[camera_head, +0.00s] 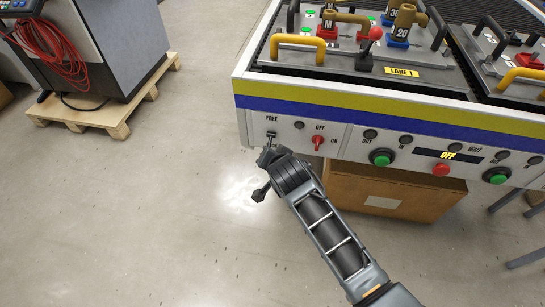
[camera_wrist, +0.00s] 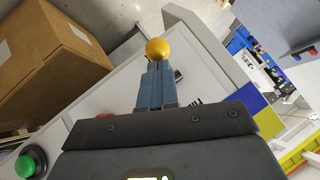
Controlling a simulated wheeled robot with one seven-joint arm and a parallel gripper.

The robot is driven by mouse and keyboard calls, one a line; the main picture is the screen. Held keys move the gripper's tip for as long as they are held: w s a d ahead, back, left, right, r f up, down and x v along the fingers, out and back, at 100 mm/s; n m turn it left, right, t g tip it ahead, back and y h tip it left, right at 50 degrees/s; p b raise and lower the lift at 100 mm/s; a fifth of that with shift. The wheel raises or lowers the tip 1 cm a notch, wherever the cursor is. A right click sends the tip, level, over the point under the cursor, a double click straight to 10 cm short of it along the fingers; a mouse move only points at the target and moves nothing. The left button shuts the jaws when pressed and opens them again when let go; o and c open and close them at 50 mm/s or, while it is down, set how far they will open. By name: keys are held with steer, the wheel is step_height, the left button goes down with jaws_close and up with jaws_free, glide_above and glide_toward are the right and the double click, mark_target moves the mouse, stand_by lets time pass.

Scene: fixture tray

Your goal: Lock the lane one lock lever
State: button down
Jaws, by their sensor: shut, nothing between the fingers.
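The lane one lock lever (camera_head: 271,136) is a small dark lever on the white front panel, under the FREE label; a label below it is mostly hidden by my gripper. My gripper (camera_head: 268,154) is just below and in front of it. In the wrist view, my gripper's fingers (camera_wrist: 157,88) are shut together with nothing between them. A gold ball (camera_wrist: 158,49) shows right at the fingertips; I cannot tell whether it is the lever's knob or whether they touch.
Right of the lever are a red OFF/ON switch (camera_head: 318,141), a green button (camera_head: 382,157) and a red button (camera_head: 441,170). Above is the LANE 1 fixture plate (camera_head: 440,77). A cardboard box (camera_head: 345,190) stands under the panel.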

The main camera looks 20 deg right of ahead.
steer(key=shift+f+b, duration=0.6)
steer(key=shift+b, duration=0.05)
steer(key=shift+f, duration=0.15)
steer(key=shift+s, duration=0.15)
